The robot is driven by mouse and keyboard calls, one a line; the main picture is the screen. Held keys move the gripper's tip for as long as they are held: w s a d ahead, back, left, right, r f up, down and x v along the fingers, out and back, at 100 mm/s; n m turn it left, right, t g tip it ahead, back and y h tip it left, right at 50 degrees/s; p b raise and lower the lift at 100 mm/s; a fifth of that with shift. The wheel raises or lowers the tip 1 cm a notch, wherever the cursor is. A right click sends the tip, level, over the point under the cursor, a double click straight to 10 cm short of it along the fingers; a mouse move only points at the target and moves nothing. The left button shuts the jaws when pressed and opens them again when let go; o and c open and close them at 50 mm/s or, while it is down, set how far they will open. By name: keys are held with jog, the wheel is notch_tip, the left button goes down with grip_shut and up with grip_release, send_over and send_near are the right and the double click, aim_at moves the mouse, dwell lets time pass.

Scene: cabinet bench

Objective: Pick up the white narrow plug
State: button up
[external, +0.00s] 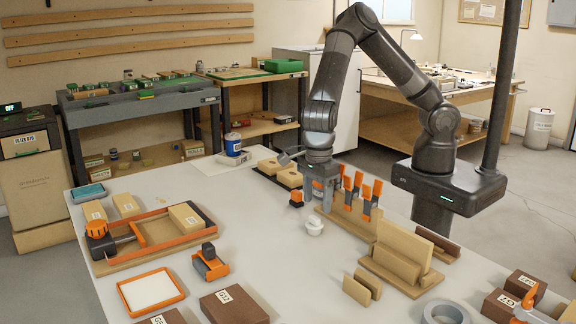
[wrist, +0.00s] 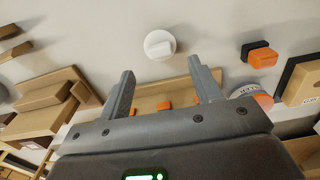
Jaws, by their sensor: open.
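The white narrow plug (external: 314,226) stands on the pale bench top, in front of the tool rack. In the wrist view the plug (wrist: 159,44) is a round white piece with a narrow raised bar, lying beyond the fingertips and roughly centred between them. My gripper (external: 324,206) points down close above and just behind the plug in the external view. In the wrist view its two fingers (wrist: 162,68) are spread apart with nothing between them. I cannot tell the exact height of the fingertips over the bench.
A wooden rack with orange-handled tools (external: 367,198) stands right of my gripper. An orange-and-black block (external: 296,199) sits close on the left; it also shows in the wrist view (wrist: 260,55). Wooden boards (external: 401,254) stand at the right.

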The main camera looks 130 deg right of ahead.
aim_at(315, 217)
jog(key=f, duration=0.6)
jog(key=shift+w, duration=0.25)
jog(key=c, duration=0.8)
jog(key=shift+c, duration=0.2)
